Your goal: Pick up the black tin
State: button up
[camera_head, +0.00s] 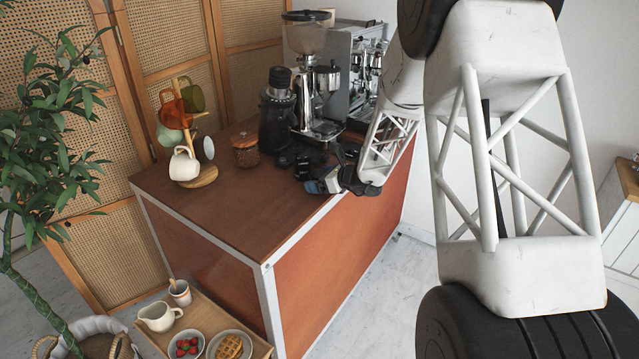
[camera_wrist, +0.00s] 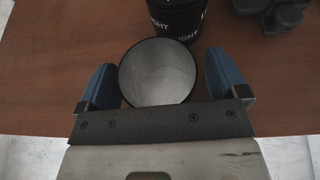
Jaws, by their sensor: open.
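In the wrist view, a black tin (camera_wrist: 176,18) with white lettering stands at the top centre, its upper part cut off by the frame. Just in front of it, a round thing (camera_wrist: 158,72) with a dark rim and pale grey face lies between my gripper's blue fingers. I cannot tell whether it is part of the tin. My gripper (camera_wrist: 158,88) is open, with a finger on either side of the round thing and small gaps showing. In the head view, my gripper (camera_head: 325,185) is over the counter's right edge; dark shapes there hide what lies between its fingers.
The brown counter (camera_head: 220,215) is clear at the front left. A mug tree (camera_head: 200,177), a brown jar (camera_head: 245,150), a black grinder (camera_head: 277,120) and an espresso machine (camera_head: 355,65) stand farther back. Dark grey parts (camera_wrist: 270,12) show at the wrist view's upper right.

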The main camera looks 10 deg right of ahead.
aim_at(320, 170)
jog(key=c, duration=1.1)
jog(key=shift+r, duration=0.15)
jog(key=shift+r, duration=0.8)
jog(key=shift+s+r, duration=0.1)
jog(key=shift+r, duration=0.85)
jog(key=s, duration=1)
jog(key=s+r, duration=0.1)
jog(key=s, duration=0.4)
jog(key=shift+s+d+r, duration=0.1)
jog(key=shift+s+d, duration=0.05)
jog(key=shift+s, duration=0.25)
jog(key=shift+w, duration=0.1)
